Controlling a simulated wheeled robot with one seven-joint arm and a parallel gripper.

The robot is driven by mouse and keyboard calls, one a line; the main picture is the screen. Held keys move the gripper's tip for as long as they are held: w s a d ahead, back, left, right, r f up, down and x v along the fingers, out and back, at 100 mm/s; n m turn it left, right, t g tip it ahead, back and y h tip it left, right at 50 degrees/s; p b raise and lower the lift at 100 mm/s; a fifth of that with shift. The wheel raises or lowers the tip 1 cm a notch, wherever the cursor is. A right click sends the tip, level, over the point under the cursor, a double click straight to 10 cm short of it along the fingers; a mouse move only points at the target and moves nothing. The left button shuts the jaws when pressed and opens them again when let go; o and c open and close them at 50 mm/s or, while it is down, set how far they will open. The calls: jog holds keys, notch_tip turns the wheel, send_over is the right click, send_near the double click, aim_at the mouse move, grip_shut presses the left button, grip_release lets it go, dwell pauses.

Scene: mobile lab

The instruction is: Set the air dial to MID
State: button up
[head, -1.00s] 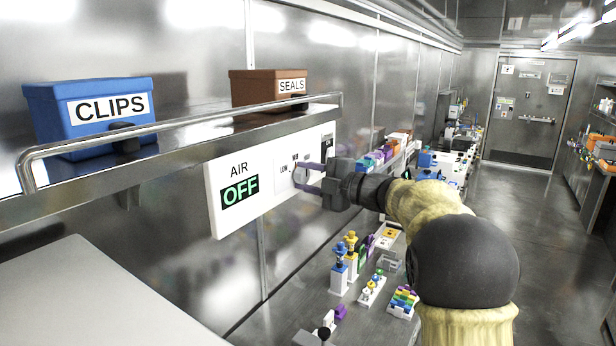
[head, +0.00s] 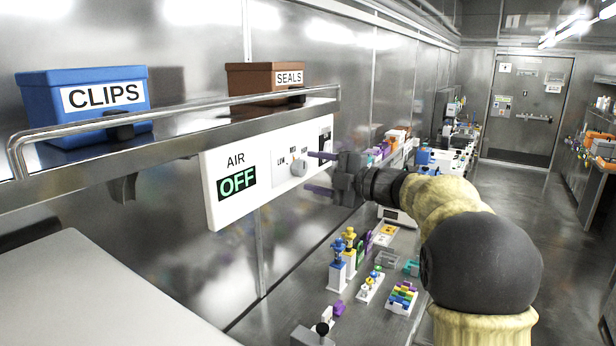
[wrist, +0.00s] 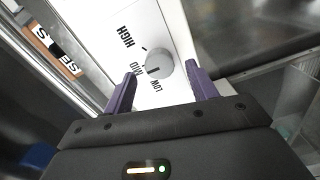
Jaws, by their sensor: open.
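The air dial (head: 298,168) is a round grey knob on a white wall panel (head: 218,202) under the shelf. The panel's display (head: 237,181) reads OFF in green. In the wrist view the knob (wrist: 159,63) has HIGH, MID and LOW printed around it. A dark line on the knob lies on its side toward LOW; its exact setting I cannot tell. My gripper (head: 319,173) has its purple fingers spread wide and empty, just right of the dial and apart from it. In the wrist view my gripper (wrist: 161,88) faces the panel, the knob between and beyond its fingertips.
A railed steel shelf (head: 190,140) runs above the panel, holding a blue CLIPS box (head: 60,108) and a brown SEALS box (head: 250,80). A bench with small coloured parts (head: 345,262) lies below my arm. The floor (head: 500,210) to the right is clear.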

jog(key=b+v, duration=0.5)
jog(key=v, duration=0.9)
jog(key=shift+b, duration=0.3)
jog(key=shift+d, duration=0.15)
